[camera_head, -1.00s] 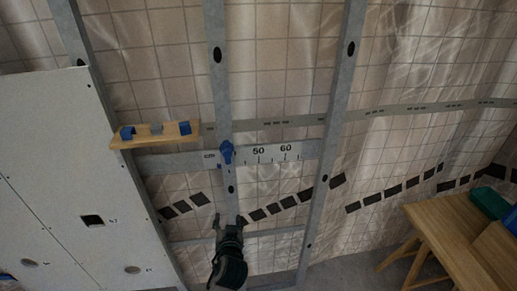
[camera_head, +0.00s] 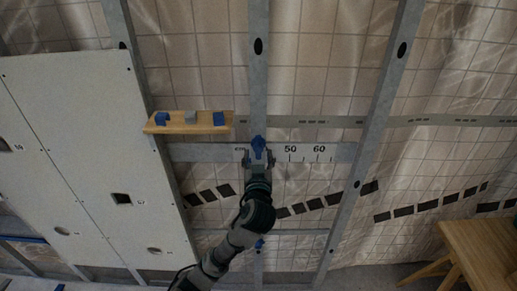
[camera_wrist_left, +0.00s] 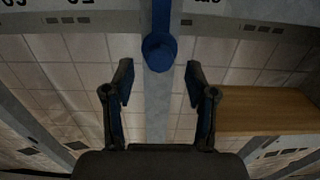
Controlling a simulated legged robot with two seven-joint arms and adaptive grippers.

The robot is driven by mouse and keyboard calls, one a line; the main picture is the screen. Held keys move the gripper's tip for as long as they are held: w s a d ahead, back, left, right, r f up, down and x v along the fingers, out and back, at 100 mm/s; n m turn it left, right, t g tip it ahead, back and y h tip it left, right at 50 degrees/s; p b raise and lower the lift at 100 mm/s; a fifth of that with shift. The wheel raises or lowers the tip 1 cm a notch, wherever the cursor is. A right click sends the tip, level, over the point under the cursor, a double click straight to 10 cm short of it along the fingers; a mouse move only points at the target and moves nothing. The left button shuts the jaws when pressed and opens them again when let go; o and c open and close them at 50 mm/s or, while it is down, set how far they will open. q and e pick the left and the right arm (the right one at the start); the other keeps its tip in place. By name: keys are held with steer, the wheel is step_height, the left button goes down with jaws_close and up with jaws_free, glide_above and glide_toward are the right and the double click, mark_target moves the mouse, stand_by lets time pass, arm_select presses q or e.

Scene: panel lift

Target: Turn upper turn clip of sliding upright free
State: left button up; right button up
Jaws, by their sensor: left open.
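The upper turn clip (camera_head: 259,147) is a blue knob with a lever, on the grey sliding upright (camera_head: 258,85) where it crosses the ruler rail (camera_head: 330,152). In the left wrist view the clip (camera_wrist_left: 159,52) lies just beyond my fingertips, its lever running along the upright (camera_wrist_left: 158,115). My left gripper (camera_head: 259,160) is open below the clip in the head view, with a finger on either side. It also shows open and empty in the left wrist view (camera_wrist_left: 159,84), the clip centred ahead of the gap. My right gripper is not in view.
A wooden shelf (camera_head: 165,127) with small blue and grey blocks stands left of the clip; in the left wrist view it (camera_wrist_left: 262,110) is close on the right. A white panel (camera_head: 75,140) covers the left. A wooden table (camera_head: 480,245) stands lower right. Another blue piece (camera_head: 260,244) sits lower on the upright.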

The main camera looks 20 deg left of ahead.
mark_target(258, 150)
arm_select(q)
steer(key=x, duration=0.2)
steer(key=shift+w, duration=0.4)
steer(key=shift+w+a, duration=0.2)
steer(key=shift+w, duration=0.4)
jaws_close()
